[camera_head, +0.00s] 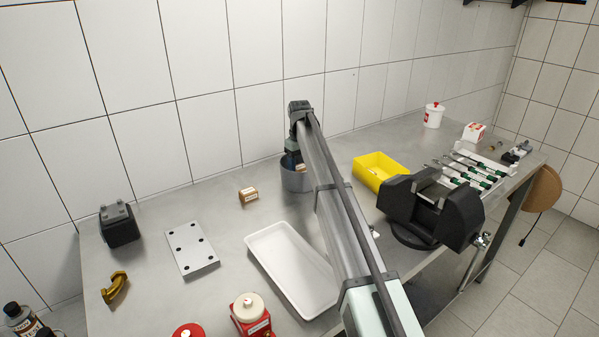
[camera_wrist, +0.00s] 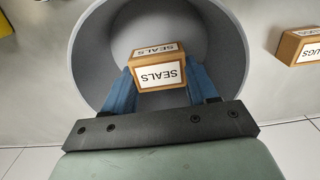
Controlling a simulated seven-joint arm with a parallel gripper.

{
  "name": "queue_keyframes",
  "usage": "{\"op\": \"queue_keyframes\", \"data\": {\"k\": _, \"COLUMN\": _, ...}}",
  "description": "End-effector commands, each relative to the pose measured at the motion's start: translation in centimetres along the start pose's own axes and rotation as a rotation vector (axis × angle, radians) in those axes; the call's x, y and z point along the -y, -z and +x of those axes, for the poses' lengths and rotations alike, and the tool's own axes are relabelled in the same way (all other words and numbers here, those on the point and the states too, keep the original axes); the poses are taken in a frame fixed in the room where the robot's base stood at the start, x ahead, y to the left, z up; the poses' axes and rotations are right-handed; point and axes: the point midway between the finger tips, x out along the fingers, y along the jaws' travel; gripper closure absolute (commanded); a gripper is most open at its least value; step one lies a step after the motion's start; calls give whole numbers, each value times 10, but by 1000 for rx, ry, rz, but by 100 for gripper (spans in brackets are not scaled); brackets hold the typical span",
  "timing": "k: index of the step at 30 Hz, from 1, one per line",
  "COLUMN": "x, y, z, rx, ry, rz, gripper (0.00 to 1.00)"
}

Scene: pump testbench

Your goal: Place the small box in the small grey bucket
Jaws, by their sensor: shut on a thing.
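A small brown cardboard box with white "SEALS" labels (camera_wrist: 158,72) is between the two blue fingers of my gripper (camera_wrist: 163,86). The gripper is shut on it. In the wrist view the box lies inside the outline of the round grey bucket (camera_wrist: 88,50). In the head view the bucket (camera_head: 297,182) stands on the bench near the wall, partly hidden by my arm. My gripper (camera_head: 294,162) points down at its mouth, and a bit of the box shows close to the rim. I cannot tell how deep the box is.
A similar box labelled like "PLUGS" (camera_wrist: 300,46) lies on the bench beside the bucket; it also shows in the head view (camera_head: 249,194). A yellow bin (camera_head: 378,170) and black vise (camera_head: 430,208) stand right. A white tray (camera_head: 290,268) lies in front.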

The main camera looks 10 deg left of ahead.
Motion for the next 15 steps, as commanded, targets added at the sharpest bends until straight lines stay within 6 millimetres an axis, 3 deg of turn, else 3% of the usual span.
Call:
{"op": "queue_keyframes", "data": {"k": 6, "x": 0, "y": -1, "z": 25, "rx": 1, "ry": 0, "rz": 0, "gripper": 73}}
{"op": "queue_keyframes", "data": {"k": 15, "x": 0, "y": 0, "z": 26, "rx": 0, "ry": 0, "rz": 0, "gripper": 73}}
